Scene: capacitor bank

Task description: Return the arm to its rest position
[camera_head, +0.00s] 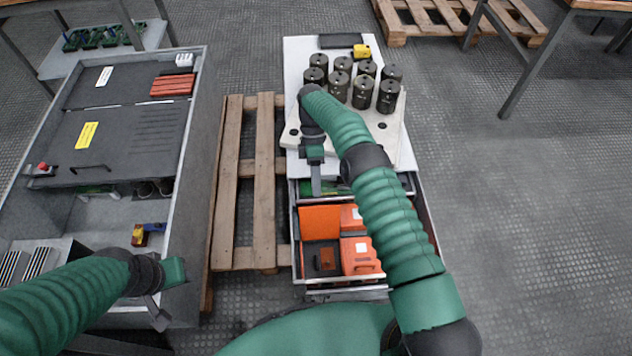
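My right arm reaches in from the lower right. Its gripper (316,187) points down over the front edge of the white-topped cart (303,55), just above its open drawer. Its fingers show as one narrow grey strip, and I see nothing held in it. My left arm comes in from the lower left. Its gripper (160,316) hangs by the near right corner of the grey cabinet (200,110). Its fingers are seen too edge-on to tell open from shut. Several dark cylindrical capacitors (362,92) stand upright on the cart's pale plate (398,135), beyond my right gripper.
The cart's open drawer (295,240) holds orange boxes (360,256). A yellow item (361,51) lies at the cart's back. A wooden pallet (265,190) lies between cabinet and cart. Floor at right (530,230) is clear.

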